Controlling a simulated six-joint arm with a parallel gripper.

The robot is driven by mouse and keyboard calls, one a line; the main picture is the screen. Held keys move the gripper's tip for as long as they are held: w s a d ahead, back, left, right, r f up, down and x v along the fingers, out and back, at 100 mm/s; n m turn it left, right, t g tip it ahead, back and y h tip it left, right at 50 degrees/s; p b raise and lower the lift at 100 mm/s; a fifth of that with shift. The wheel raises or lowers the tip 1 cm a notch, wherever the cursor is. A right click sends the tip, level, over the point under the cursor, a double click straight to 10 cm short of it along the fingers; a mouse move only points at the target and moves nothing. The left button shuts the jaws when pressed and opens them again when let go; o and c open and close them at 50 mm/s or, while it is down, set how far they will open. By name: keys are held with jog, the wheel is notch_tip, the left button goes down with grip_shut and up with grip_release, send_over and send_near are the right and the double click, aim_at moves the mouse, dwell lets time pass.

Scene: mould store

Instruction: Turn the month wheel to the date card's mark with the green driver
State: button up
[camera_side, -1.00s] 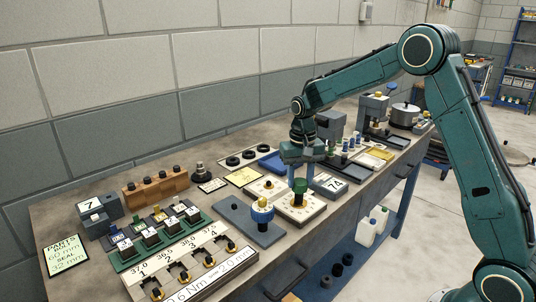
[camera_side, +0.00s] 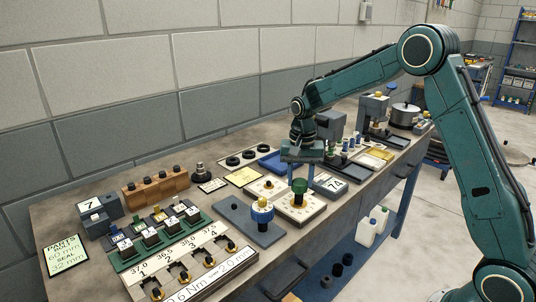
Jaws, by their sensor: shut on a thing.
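The green driver (camera_side: 300,186) stands upright on a cream plate with dark marks (camera_side: 312,212), which looks like the month wheel's block. A brass-coloured part shows at the driver's foot; the wheel's marks are too small to read. My gripper (camera_side: 302,170) is directly above the driver, pointing down, and is shut on its top; the fingertips are hard to make out. A yellow card (camera_side: 243,177) lies behind and to the left and may be the date card; its writing is unreadable.
A blue driver (camera_side: 262,213) stands on a grey plate (camera_side: 236,222) to the left. A second cream plate (camera_side: 267,188) with a yellow knob is close behind. A grey block with a numbered label (camera_side: 330,184) sits just right. Gauges and labelled blocks fill the front left.

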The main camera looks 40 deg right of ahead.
jog(key=shift+m, duration=0.3)
jog(key=m, duration=0.3)
dwell(0.3)
jog(key=shift+m, duration=0.4)
jog(key=m, duration=0.3)
jog(key=shift+m, duration=0.3)
dwell(0.4)
